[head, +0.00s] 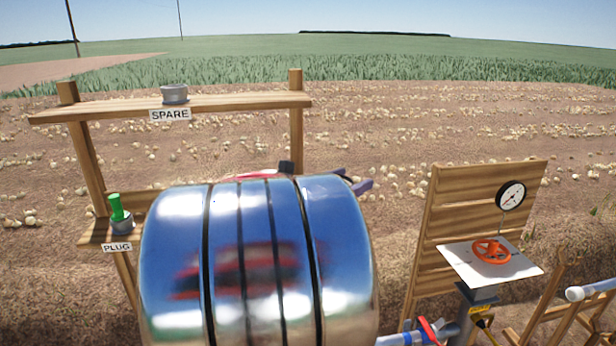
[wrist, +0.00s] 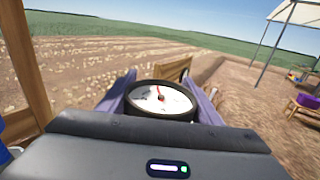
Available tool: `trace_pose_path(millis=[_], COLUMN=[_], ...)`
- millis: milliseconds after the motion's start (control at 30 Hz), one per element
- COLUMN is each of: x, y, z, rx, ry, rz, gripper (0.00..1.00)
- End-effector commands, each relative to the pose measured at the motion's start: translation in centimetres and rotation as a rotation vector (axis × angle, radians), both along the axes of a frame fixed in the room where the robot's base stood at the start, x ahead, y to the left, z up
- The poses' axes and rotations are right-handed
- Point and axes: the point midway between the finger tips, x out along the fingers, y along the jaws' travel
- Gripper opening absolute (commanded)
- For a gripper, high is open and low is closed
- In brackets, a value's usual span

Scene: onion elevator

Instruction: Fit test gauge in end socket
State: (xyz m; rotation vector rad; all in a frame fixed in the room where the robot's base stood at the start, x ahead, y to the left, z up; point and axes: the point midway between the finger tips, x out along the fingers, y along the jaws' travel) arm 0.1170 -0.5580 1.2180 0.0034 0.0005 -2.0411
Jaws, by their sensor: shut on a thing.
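My gripper (wrist: 161,92) is shut on a round gauge (wrist: 160,99) with a white dial, black rim and red needle. Its purple fingers stand on both sides of the gauge, and the dial faces the wrist camera. The gauge's lower end is hidden behind the gripper body. In the head view my shiny arm covers most of the gripper; only a purple part (head: 362,187) shows at its right. I cannot tell which fitting is the end socket. A grey cup-like fitting (head: 174,94) sits on the SPARE shelf, with no gauge in it.
A green plug (head: 116,207) stands in a grey holder on the PLUG shelf (head: 92,238). At right, a wooden board (head: 432,220) carries another gauge (head: 511,195) above an orange handwheel (head: 491,251). A red-handled valve (head: 429,331) and pipe are at lower right.

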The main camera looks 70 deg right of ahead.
Motion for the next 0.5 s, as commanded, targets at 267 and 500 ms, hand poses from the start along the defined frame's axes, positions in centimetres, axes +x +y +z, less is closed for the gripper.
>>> trace_pose_path(millis=[267, 500], x=[3.2, 8.2], y=[0.5, 1.7], z=[-2.3, -5.4], rx=[0.004, 0.008], ry=[-0.002, -0.001], rz=[0.008, 0.051], gripper=[0.3, 0.3])
